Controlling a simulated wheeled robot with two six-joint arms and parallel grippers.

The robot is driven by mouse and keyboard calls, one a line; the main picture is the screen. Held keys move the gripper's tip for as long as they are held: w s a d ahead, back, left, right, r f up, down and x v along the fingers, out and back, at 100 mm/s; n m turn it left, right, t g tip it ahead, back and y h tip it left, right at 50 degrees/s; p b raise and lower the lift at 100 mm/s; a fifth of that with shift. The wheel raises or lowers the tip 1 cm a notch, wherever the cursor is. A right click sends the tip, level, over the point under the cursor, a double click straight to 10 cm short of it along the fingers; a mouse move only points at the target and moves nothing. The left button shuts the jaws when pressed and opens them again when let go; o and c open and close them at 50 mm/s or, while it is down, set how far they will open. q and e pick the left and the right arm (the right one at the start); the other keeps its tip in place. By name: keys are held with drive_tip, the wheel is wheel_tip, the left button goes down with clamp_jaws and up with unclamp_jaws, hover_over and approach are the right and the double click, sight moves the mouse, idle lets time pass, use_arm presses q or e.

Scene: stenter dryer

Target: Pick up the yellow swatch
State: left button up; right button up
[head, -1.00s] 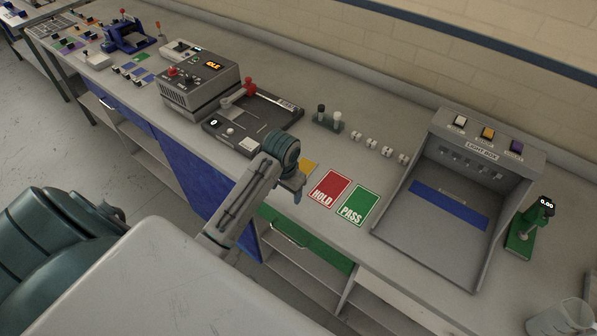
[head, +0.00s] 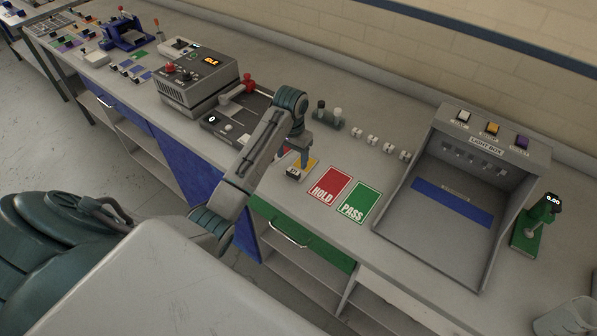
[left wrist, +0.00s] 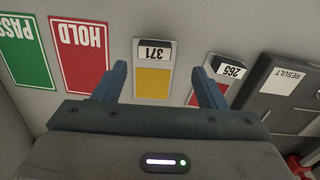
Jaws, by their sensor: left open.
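The yellow swatch (left wrist: 153,87) lies flat on the bench in the left wrist view, with a white tag block marked 371 (left wrist: 153,50) at one end. It shows partly in the head view (head: 310,163), beside the red HOLD card. My left gripper (left wrist: 158,72) is open. Its two blue fingers appear on either side of the yellow swatch in the wrist view, with nothing between them held. In the head view my left gripper (head: 301,158) is over the swatch and hides part of it. My right gripper is not in view.
A red swatch tagged 265 (left wrist: 196,98) lies beside the yellow one. The HOLD card (head: 329,188) and PASS card (head: 358,203) are on the other side. A dark device (left wrist: 280,92) marked RESULT stands past the red swatch. The light box (head: 440,205) is farther right.

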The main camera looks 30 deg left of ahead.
sight(294, 171)
use_arm(q)
drive_tip(key=shift+s+d+f+p, duration=0.1)
drive_tip(key=shift+f+p, duration=0.15)
drive_tip(key=shift+p, duration=0.05)
drive_tip(key=f, duration=0.1)
drive_tip(key=f+p, duration=0.2)
drive_tip(key=f, duration=0.1)
drive_tip(key=shift+s+d, duration=0.15)
drive_tip(key=shift+d, duration=0.15)
drive_tip(key=shift+f, duration=0.4)
drive_tip(key=c, duration=1.1)
drive_tip(key=shift+o, duration=0.2)
